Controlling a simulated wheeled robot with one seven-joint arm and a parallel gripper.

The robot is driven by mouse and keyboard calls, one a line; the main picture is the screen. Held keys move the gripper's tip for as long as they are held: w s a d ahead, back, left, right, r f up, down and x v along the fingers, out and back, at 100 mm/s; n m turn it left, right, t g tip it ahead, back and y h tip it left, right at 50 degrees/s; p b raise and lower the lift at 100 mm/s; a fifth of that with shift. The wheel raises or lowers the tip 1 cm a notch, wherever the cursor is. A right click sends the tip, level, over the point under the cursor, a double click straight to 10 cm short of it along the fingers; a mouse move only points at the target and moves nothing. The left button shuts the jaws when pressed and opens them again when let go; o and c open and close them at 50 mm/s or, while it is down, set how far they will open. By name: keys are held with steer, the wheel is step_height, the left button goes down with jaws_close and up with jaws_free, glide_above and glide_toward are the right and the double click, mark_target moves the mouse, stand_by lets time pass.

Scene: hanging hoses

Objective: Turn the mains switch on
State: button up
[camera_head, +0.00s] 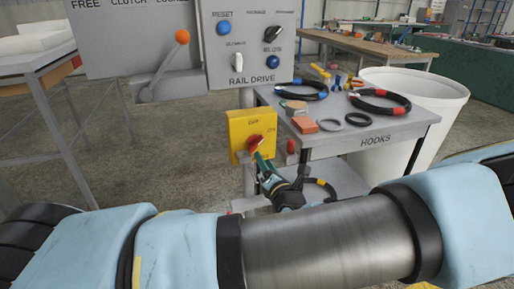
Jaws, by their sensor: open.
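The mains switch is a yellow box (237,124) on a post, with OFF marked at its top and ON at its right. Its red knob (255,142) sits low on the face and looks tilted, its upper end towards the right. My gripper (261,162), dark with green fingers, is just below and in front of the knob, pointing up at it. Its fingers overlap the knob's lower edge in this view. The jaws are open; I cannot tell whether they straddle or touch the knob. The lower part of the knob is partly hidden.
A grey rail drive panel (249,81) with an orange-tipped lever (181,37) is above the switch. A table marked HOOKS (376,139), holding hoses and small parts, stands close on the right, beside a white bin (437,88). My arm crosses the foreground.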

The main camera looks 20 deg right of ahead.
mark_target(256, 147)
steer(key=w, duration=0.5)
steer(key=w+d+p, duration=0.1)
steer(key=w, duration=0.1)
steer(key=shift+w, duration=0.3)
jaws_close()
